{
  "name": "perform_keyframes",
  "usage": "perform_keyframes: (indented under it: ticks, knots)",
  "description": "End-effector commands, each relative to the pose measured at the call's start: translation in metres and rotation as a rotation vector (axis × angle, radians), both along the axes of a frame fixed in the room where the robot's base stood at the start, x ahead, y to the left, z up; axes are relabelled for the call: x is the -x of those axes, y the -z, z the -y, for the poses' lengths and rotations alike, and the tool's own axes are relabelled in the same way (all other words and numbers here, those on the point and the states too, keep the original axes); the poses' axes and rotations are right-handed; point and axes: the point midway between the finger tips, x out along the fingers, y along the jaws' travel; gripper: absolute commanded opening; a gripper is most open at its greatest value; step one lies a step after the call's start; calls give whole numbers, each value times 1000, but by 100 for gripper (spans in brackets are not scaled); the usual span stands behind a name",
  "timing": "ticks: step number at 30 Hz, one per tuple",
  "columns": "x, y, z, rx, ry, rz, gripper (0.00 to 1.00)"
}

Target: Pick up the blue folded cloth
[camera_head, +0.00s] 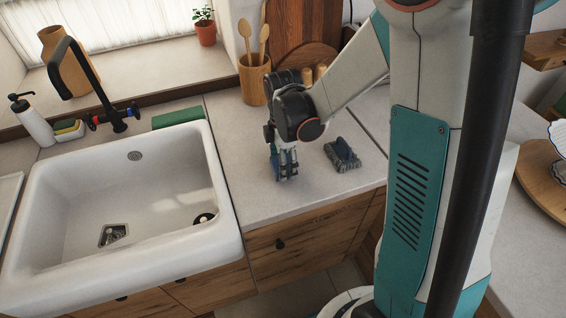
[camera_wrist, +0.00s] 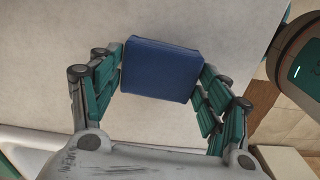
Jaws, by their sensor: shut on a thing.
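The blue folded cloth (camera_wrist: 160,69) shows in the wrist view as a dark blue, block-like square between my fingers. My gripper (camera_wrist: 161,82) is shut on it, with a teal finger pressed against its left and right sides. In the head view my gripper (camera_head: 285,172) points down at the counter just right of the sink. There the cloth is mostly hidden by the fingers. I cannot tell whether it touches the counter.
The white sink (camera_head: 225,215) is to the left. A wooden utensil cup (camera_head: 254,80) stands behind. The counter's front edge is close.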

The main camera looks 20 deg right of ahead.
Motion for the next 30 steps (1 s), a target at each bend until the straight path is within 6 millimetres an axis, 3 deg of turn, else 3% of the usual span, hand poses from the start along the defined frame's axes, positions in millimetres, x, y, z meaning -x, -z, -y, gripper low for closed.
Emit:
perform_keyframes:
  ticks: [5, 15, 21, 30]
  knots:
    - [0, -26, 0, 0, 0, 0, 47]
    - [1, -117, 0, 0, 0, -1, 47]
    - [0, -161, 0, 0, 0, -1, 47]
    - [0, -192, 0, 0, 0, -2, 47]
